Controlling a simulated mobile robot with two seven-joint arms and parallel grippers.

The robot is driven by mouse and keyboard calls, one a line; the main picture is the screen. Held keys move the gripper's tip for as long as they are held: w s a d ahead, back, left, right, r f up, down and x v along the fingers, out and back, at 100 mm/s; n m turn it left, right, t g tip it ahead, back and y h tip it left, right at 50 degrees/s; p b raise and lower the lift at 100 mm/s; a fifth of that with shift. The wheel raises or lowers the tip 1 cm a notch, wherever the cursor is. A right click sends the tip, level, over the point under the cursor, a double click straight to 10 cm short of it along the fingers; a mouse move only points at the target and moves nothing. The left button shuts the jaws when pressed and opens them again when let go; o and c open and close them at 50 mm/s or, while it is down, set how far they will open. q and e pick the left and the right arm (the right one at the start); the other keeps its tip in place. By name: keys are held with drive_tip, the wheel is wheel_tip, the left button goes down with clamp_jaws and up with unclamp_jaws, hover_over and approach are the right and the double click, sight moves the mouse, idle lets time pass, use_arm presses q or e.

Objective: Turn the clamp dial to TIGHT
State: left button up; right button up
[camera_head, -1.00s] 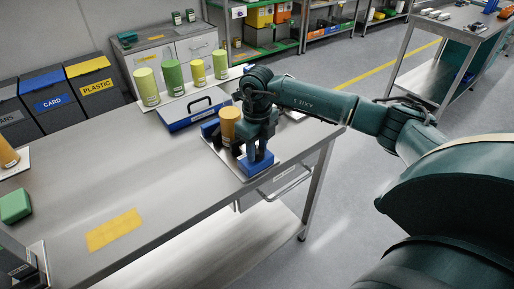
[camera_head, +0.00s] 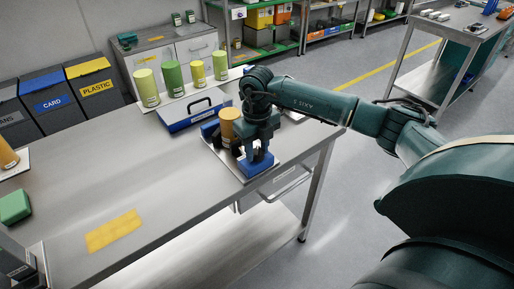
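My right gripper (camera_head: 258,152) points down at the right front corner of a metal base plate (camera_head: 222,158) on the steel bench. Its fingers are at a blue block (camera_head: 258,167) on that plate. Whether they are open or shut on something is too small to tell. An orange-yellow cylinder (camera_head: 229,122) stands upright on the plate, just left of the gripper, with dark clamp parts around it. Another blue part (camera_head: 209,129) is at its left. I cannot make out the clamp dial or its TIGHT mark; the gripper may cover it. My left gripper is not in view.
A blue case with a handle (camera_head: 195,112) lies behind the plate. Several green and yellow cylinders (camera_head: 173,77) stand at the bench's back edge. A green block (camera_head: 15,206) and another orange cylinder (camera_head: 7,156) are at left. The bench's middle is clear around a yellow patch (camera_head: 114,230).

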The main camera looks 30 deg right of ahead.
sight(257, 152)
drive_tip(key=o, duration=0.4)
wheel_tip(257, 152, up, 13)
drive_tip(key=b, duration=0.1)
idle(0.6)
drive_tip(key=shift+r, duration=0.1)
idle(0.3)
